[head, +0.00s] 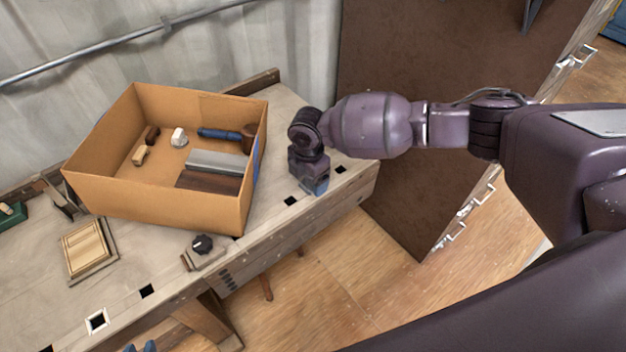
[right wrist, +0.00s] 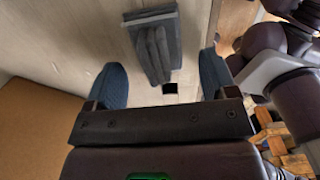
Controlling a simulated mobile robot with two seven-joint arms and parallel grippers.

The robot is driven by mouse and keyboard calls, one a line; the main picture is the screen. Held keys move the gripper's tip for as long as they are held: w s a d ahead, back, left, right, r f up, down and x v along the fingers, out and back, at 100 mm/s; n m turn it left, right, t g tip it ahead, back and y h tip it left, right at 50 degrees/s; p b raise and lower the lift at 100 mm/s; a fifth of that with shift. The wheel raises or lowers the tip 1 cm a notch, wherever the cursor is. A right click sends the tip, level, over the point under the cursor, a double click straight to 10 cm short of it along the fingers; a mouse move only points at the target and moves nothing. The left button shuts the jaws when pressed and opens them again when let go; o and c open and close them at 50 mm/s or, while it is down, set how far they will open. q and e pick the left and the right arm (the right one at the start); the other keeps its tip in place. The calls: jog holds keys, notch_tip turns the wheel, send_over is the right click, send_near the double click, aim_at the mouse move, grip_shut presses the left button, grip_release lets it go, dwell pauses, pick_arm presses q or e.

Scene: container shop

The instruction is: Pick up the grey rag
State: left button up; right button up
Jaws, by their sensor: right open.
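The rag lies beyond the fingertips, roughly in line with the gap. In the head view my right gripper (head: 312,184) is low over the bench's right end, and I cannot make out the rag there. Blue tips, apparently my left gripper (head: 140,347), just show at the bottom edge.
A cardboard box (head: 160,206) with several tools and blocks stands on the workbench (head: 190,285), left of my right gripper. A black-knobbed piece (head: 202,244) sits at the front edge. A framed wooden piece (head: 86,247) lies further left. A brown panel (head: 420,60) stands behind my right arm.

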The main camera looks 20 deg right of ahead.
jog(key=shift+f, duration=0.4)
jog(key=c, duration=0.9)
jog(key=shift+c, duration=0.5)
jog(key=shift+r, duration=0.15)
notch_tip(320, 180, up, 20)
jog(key=p, duration=0.2)
